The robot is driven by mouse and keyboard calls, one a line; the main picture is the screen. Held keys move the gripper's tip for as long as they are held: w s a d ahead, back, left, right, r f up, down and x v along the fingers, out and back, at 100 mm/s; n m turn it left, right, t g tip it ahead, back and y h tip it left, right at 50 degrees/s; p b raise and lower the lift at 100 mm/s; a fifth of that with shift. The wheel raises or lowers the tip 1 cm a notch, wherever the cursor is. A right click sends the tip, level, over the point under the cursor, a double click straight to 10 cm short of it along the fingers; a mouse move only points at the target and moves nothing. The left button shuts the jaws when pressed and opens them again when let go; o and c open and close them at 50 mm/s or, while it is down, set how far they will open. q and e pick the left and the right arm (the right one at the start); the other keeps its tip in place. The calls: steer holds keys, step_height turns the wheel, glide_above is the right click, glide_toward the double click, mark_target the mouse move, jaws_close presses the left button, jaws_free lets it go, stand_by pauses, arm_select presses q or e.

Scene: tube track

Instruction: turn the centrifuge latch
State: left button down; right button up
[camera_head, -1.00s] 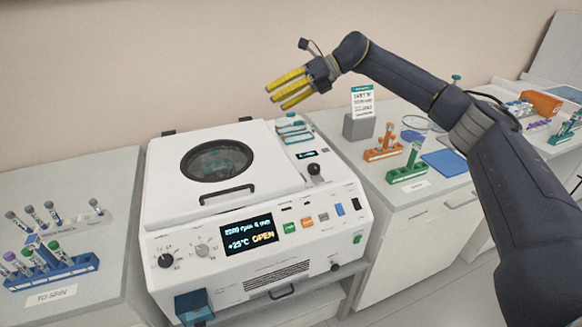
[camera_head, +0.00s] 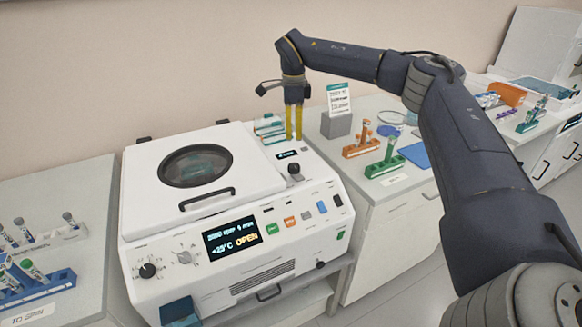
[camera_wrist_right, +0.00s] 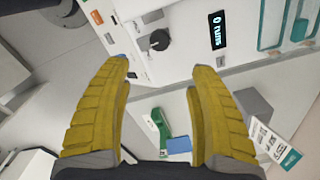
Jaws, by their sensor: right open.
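The white centrifuge (camera_head: 262,240) stands in the middle with its lid (camera_head: 248,185) down and its display reading OPEN. The dark latch knob (camera_head: 294,170) sits on the top panel, right of the lid. My right gripper (camera_head: 294,136) has yellow fingers pointing down, behind the knob and above the back of the panel. In the right wrist view the open, empty fingers (camera_wrist_right: 160,66) spread apart, with the dark knob (camera_wrist_right: 159,40) beyond the gap between their tips. No finger touches the knob. My left gripper is not in view.
An orange rack (camera_head: 361,150) and a green rack (camera_head: 384,169) stand on the right bench near a grey block with a label card (camera_head: 339,99). A blue tube rack (camera_head: 40,291) is at the lower left. Teal items (camera_head: 268,128) lie at the panel's back.

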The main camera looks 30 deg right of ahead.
mark_target(293, 166)
step_height(293, 166, down, 15)
steer(key=shift+r, duration=0.1)
stand_by(0.4)
steer(key=shift+o, duration=0.2)
steer(key=c, duration=1.3)
steer(key=shift+c, duration=0.2)
